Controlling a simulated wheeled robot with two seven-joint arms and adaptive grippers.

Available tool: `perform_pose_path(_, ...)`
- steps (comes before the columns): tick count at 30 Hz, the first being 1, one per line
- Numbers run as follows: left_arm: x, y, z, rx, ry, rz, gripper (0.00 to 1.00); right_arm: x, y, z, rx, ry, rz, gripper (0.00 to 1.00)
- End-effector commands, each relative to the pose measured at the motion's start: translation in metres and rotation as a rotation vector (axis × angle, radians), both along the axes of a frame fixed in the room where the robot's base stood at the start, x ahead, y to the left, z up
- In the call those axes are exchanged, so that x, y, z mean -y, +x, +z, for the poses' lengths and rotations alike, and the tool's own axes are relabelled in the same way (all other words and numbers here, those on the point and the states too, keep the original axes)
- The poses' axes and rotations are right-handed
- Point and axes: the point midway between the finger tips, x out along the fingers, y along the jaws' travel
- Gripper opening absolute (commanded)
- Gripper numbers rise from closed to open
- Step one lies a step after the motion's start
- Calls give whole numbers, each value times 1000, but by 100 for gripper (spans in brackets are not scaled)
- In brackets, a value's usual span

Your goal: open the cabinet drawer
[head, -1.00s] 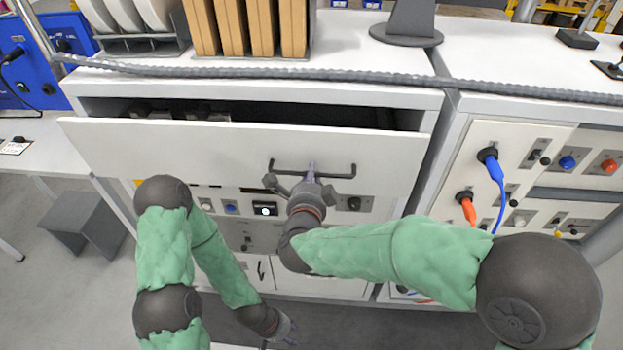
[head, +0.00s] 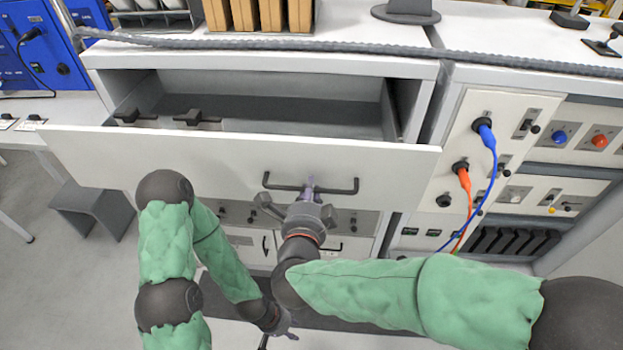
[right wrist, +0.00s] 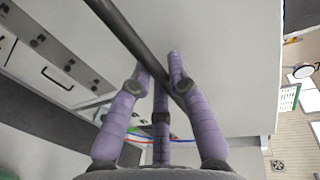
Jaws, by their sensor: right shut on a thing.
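The cabinet drawer (head: 130,160) is the white top drawer, pulled well out so its grey inside shows in the head view. A few dark-topped small items (head: 190,118) lie inside at its left. The dark bar handle (head: 345,187) is on its front. My right gripper (head: 310,188) is shut on the handle near its middle. In the right wrist view, the purple fingers (right wrist: 160,75) close around the dark handle (right wrist: 135,40). My left gripper (head: 285,328) hangs low in front of the cabinet, away from the drawer; its fingers are too small to tell open or shut.
The cabinet top (head: 340,58) holds brown boards (head: 258,15) and a dark stand (head: 407,12). A grey cable (head: 350,47) runs along its edge. A panel with blue and orange plugs (head: 483,150) is at right. A grey stool (head: 92,205) stands at left.

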Motion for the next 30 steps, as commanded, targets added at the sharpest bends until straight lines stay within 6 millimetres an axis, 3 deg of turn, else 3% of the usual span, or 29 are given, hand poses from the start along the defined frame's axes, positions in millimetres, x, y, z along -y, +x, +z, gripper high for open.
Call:
perform_pose_path(7,0,0,1,0,0,0,40,0,-17,-1,-1,-1,1,0)
perform_pose_path(21,0,0,1,0,0,0,40,0,-20,-1,-1,-1,0,0)
perform_pose_path(22,0,0,1,0,0,0,40,0,-20,-1,-1,-1,0,21)
perform_pose_path(24,0,0,1,0,0,0,40,0,-20,-1,-1,-1,0,41)
perform_pose_path(30,0,0,1,0,0,0,40,0,-20,0,0,0,0,43)
